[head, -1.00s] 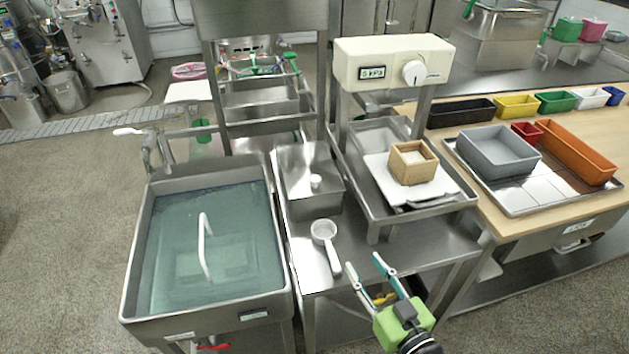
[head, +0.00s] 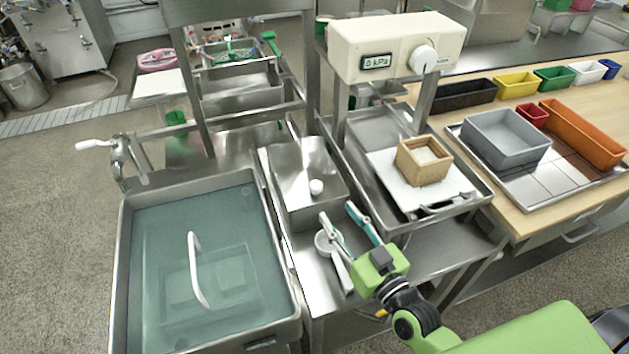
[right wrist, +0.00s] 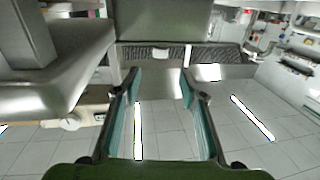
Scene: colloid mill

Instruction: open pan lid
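The steel pan (head: 325,217) stands on the steel bench between the water sink and the press unit. Its flat metal lid (head: 293,183) is on it, with a small white knob (head: 316,187) near the middle. My right gripper (head: 338,209) is open and empty, in front of the pan's near right side in the head view and apart from the knob. In the right wrist view, its two teal-lined fingers (right wrist: 160,88) are spread with nothing between them. My left gripper is not in view.
A white-handled skimmer (head: 340,270) lies on the bench, partly hidden by my right gripper. Left is a water-filled sink (head: 122,255). Right is a press with a beige control box (head: 395,45) and a wooden mould (head: 423,162) on a board.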

